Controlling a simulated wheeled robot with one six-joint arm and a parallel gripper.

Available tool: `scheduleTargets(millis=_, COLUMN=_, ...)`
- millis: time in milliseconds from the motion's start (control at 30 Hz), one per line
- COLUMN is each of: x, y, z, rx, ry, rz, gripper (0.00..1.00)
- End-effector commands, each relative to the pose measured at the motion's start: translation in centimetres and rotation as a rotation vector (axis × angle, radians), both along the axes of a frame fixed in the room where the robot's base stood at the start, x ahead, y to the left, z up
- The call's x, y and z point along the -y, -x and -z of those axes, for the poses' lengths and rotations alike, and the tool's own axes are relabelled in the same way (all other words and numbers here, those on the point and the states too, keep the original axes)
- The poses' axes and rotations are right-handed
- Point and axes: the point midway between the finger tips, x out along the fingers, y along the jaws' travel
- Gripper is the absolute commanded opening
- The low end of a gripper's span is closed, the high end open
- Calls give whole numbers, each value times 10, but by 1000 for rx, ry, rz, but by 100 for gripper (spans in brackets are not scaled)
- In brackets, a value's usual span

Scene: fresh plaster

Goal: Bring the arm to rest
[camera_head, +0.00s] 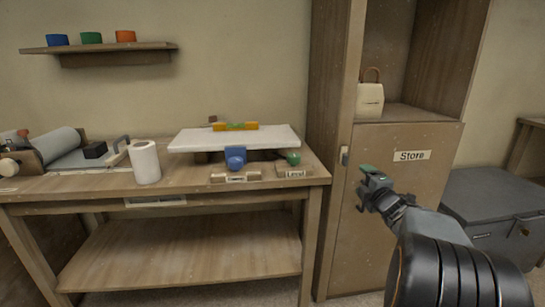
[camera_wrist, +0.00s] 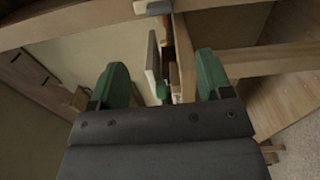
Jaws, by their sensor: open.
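My gripper (camera_head: 372,180) is raised in front of the tall cabinet, to the right of the workbench, with nothing held. In the wrist view its two green fingers (camera_wrist: 160,84) stand well apart with an empty gap between them. My dark, ribbed arm reaches up from the lower right of the head view. The gripper appears clear of the cabinet door, though the exact distance is hard to tell.
The workbench (camera_head: 70,182) carries a white board (camera_head: 190,142) with a yellow level (camera_head: 240,126), a blue clamp-like piece (camera_head: 236,160), a green knob (camera_head: 293,158) and a white roll (camera_head: 145,162). The "Store" cabinet (camera_head: 400,215) holds a cream bag (camera_head: 369,100). A grey chest (camera_head: 495,210) stands right.

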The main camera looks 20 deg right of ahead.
Motion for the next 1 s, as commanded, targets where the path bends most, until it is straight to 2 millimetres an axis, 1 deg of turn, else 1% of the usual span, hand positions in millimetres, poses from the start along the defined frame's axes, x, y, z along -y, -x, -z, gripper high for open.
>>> scheduleTargets(millis=67, x=-2, y=0, z=-5, rx=-2, ry=-9, rz=5, gripper=72)
scheduleTargets(millis=133, x=-7, y=-1, z=-17, rx=-9, ry=-43, rz=24, gripper=72)
scheduleTargets(millis=167, x=-11, y=-2, z=-24, rx=-16, ry=-66, rz=36, gripper=72)
scheduleTargets(millis=233, x=-22, y=-1, z=-44, rx=-36, ry=-145, rz=81, gripper=72)
scheduleTargets(millis=300, x=-39, y=2, z=-67, rx=-68, ry=-260, rz=142, gripper=72)
scheduleTargets(millis=367, x=-56, y=7, z=-85, rx=-107, ry=-379, rz=203, gripper=72)
scheduleTargets(millis=400, x=-69, y=13, z=-96, rx=-135, ry=-467, rz=244, gripper=72)
scheduleTargets(millis=433, x=-79, y=19, z=-102, rx=-161, ry=-532, rz=277, gripper=72)
scheduleTargets(millis=567, x=-127, y=50, z=-123, rx=-290, ry=-800, rz=413, gripper=72)
scheduleTargets(millis=600, x=-142, y=62, z=-128, rx=-333, ry=-876, rz=457, gripper=72)
scheduleTargets(millis=667, x=-165, y=81, z=-133, rx=-404, ry=-989, rz=519, gripper=72)
scheduleTargets(millis=700, x=-180, y=95, z=-137, rx=-453, ry=-1056, rz=559, gripper=72)
scheduleTargets(millis=800, x=-214, y=128, z=-144, rx=-575, ry=-1193, rz=652, gripper=72)
scheduleTargets(millis=900, x=-241, y=158, z=-149, rx=-686, ry=-1288, rz=733, gripper=72)
scheduleTargets(millis=1000, x=-261, y=182, z=-152, rx=-772, ry=-1348, rz=797, gripper=72)
